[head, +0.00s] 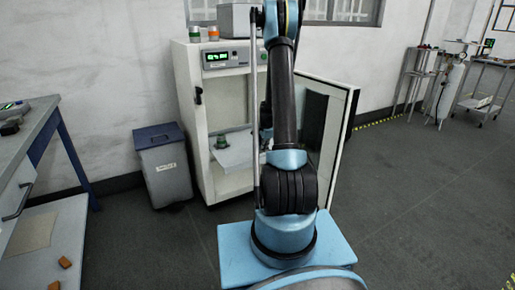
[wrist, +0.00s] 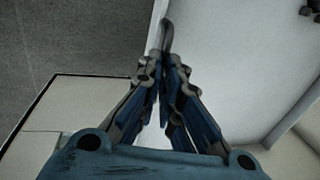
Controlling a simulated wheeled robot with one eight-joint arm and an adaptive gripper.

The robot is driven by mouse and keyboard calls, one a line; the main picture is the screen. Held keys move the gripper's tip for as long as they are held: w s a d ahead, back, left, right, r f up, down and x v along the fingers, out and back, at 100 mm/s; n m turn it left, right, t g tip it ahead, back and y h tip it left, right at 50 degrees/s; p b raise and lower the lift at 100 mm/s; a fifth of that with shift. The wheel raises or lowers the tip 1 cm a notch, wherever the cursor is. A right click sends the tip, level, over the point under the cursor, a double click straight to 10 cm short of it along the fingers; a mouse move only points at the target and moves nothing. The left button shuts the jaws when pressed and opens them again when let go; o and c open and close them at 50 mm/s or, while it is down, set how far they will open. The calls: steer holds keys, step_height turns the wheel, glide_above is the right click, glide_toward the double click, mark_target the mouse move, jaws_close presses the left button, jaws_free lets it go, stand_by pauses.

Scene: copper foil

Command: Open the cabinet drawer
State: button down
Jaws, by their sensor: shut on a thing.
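The white cabinet (head: 187,110) stands against the wall, with a green-lit panel on its upper front. Its door (head: 341,130) is swung open to the right. A pale flat tray or drawer (head: 238,155) shows at mid-height inside, partly behind my arm; I cannot tell how far it sticks out. In the wrist view my gripper (wrist: 163,75) has its fingers closed together around a dark curved handle (wrist: 167,36) at the edge of a white panel (wrist: 225,60). In the head view my gripper is hidden behind my arm.
A small dark green item (head: 221,141) sits by the tray. A grey lidded bin (head: 165,170) stands left of the cabinet. A blue-framed workbench (head: 40,130) is at far left. Carts (head: 490,98) stand at far right. The floor at right is clear.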

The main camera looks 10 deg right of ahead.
steer(key=shift+s+d, duration=0.4)
steer(key=shift+s, duration=0.1)
steer(key=c, duration=1.7)
jaws_free()
steer(key=shift+w+f, duration=0.15)
steer(key=shift+f, duration=0.1)
steer(key=shift+a+r, duration=0.15)
steer(key=shift+a, duration=0.05)
steer(key=r, duration=0.4)
steer(key=s+r, duration=0.1)
steer(key=r, duration=0.2)
steer(key=s+r, duration=0.1)
steer(key=r, duration=0.3)
steer(key=shift+s+d+r, duration=0.15)
steer(key=shift+d+r, duration=0.15)
steer(key=shift+d, duration=0.05)
